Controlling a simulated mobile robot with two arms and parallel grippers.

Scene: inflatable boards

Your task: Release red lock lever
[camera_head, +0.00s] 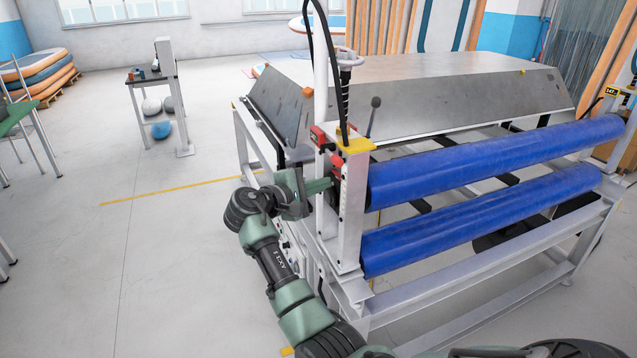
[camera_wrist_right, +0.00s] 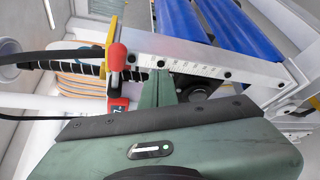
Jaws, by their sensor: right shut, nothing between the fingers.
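The red lock lever (camera_head: 318,135) is on the near end post of the roller machine, just below the yellow cap. In the right wrist view the red lever (camera_wrist_right: 117,58) stands close to the left of my fingertips. My right gripper (camera_head: 329,184) is shut and empty, pointing right at the post, a little below the lever in the head view. Its green fingers also show in the right wrist view (camera_wrist_right: 160,79). I cannot tell whether they touch the post. My left gripper is not in view.
Two blue rollers (camera_head: 480,165) run right from the post (camera_head: 351,215). A yellow cap (camera_head: 356,146), a black knob lever (camera_head: 375,103) and a hanging black cable are close above my gripper. A small table (camera_head: 152,83) stands back left. The floor on the left is open.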

